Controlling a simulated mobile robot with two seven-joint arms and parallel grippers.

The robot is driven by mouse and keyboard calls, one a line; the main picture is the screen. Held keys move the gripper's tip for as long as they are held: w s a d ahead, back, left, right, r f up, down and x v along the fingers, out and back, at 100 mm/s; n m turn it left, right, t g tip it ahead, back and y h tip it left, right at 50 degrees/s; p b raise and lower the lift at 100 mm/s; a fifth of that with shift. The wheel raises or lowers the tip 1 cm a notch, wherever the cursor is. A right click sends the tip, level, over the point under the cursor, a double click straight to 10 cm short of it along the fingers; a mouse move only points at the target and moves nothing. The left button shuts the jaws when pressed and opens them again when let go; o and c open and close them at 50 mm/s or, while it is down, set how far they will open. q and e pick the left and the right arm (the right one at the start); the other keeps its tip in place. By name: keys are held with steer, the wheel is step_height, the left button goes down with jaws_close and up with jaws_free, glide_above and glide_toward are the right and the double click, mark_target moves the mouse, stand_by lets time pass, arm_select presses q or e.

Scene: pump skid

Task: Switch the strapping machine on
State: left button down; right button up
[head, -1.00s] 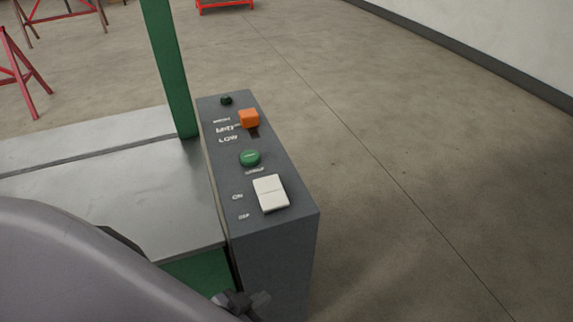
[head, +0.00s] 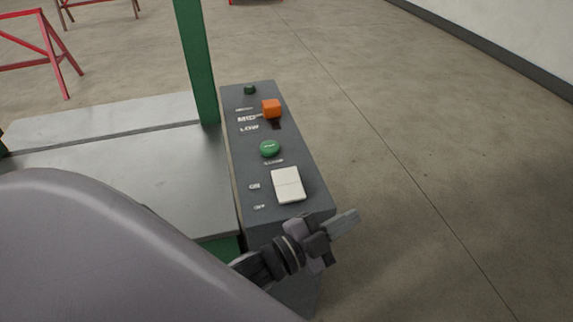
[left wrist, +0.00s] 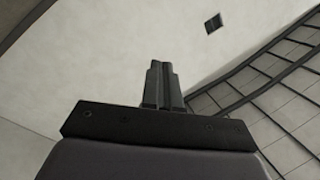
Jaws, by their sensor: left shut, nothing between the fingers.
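The strapping machine's grey control panel (head: 310,208) stands at the right end of its metal table top (head: 150,180). A white rocker switch (head: 288,185) sits near the panel's front end, with ON and OFF labels on its left. Behind it are a green button (head: 270,148) and an orange selector knob (head: 272,108). My left gripper (head: 345,221) is in front of the panel's near edge, pointing right, close to the switch but apart from it. Its fingers are shut and empty; they also show in the left wrist view (left wrist: 162,85). My right gripper is in neither view.
A green post (head: 197,60) rises from the table beside the panel. A small dark knob (head: 250,90) sits at the panel's far end. Red trestles (head: 45,50) stand at the back left. The floor right of the panel is clear.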

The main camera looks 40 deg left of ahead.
arm_select(q)
steer(key=d+r+m+g+h, duration=0.5)
steer(key=d+r+m+h, duration=0.4)
steer(key=r+m+h, duration=0.6)
steer(key=s+d+f+m+g+y+b, duration=0.1)
steer(key=s+d+m+g+y, duration=0.2)
steer(key=m+g, duration=0.65)
steer(key=s+d+m+g+y, duration=0.15)
steer(key=s+m+g, duration=0.35)
steer(key=m, duration=0.8)
steer(key=w+a+f+m+y+b, duration=0.1)
steer(key=w+a+f+m+y, duration=0.2)
steer(key=a+m+y, duration=0.25)
steer(key=w+a+f+m+y, duration=0.2)
steer(key=a+f+m+y, duration=0.1)
steer(key=a+m+y, duration=0.3)
steer(key=w+a+r+t+y, duration=0.2)
steer(key=w+a+r+y, duration=0.1)
steer(key=a, duration=0.5)
steer(key=w+a+r+t+y, duration=0.2)
steer(key=w+a+r+y, duration=0.1)
steer(key=a+y, duration=0.3)
steer(key=shift+a+r, duration=0.3)
steer(key=shift+a, duration=0.7)
steer(key=shift+f+t, duration=0.15)
steer(key=shift+t, duration=0.1)
